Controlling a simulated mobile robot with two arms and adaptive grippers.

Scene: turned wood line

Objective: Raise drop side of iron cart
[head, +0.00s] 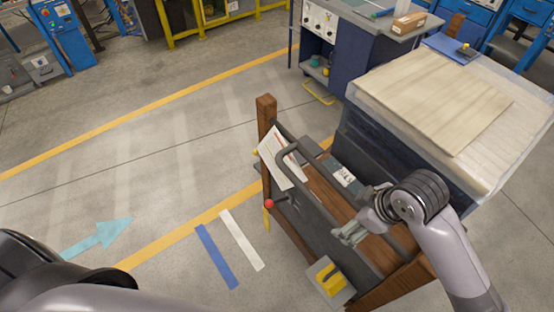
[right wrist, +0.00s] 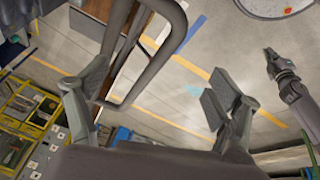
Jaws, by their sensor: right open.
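The cart (head: 318,190) has wooden corner posts, wooden boards and dark metal parts. A dark panel (head: 300,213) runs along its left side; I cannot tell for sure whether this is the drop side or how it is latched. A bent grey tube (head: 318,202) runs along the cart. My right gripper (head: 347,234) is open over the cart, close to the tube. In the right wrist view the tube (right wrist: 150,62) passes between the open fingers (right wrist: 155,95) without clear contact. My left gripper (right wrist: 272,62) shows small in that view, away from the cart; its jaws are unclear.
A red knob (head: 269,204), hanging papers (head: 280,160) and a yellow piece on a grey plate (head: 328,278) are at the cart's left side. A wrapped pallet of boards (head: 430,95) stands close behind right. The floor left of the cart is free, with taped lines.

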